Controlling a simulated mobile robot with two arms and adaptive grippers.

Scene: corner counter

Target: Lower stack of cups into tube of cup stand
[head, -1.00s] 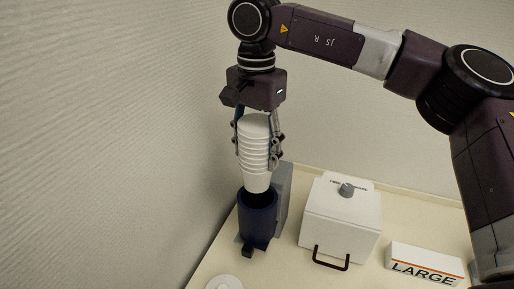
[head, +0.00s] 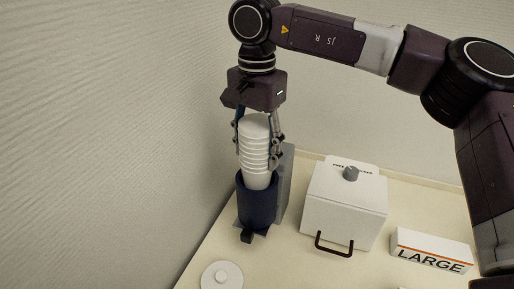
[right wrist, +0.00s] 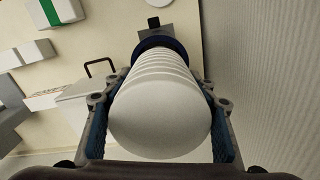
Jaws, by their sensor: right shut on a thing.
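A stack of white cups (head: 255,150) hangs upright in my right gripper (head: 260,152), which is shut on its upper part. The stack also shows in the right wrist view (right wrist: 160,105), between both fingers. The dark blue tube of the cup stand (head: 257,208) is directly below. The stack's lower end is at the tube's mouth and its bottom edge is hidden behind the rim, so it appears just inside. In the right wrist view the tube's rim (right wrist: 161,43) shows beyond the far end of the stack. My left gripper is not in view.
A white lidded box (head: 342,208) with a grey knob and dark handle stands right of the stand. A white box marked LARGE (head: 432,250) is farther right. A round white lid-like disc (head: 221,276) lies in front. The wall is close on the left.

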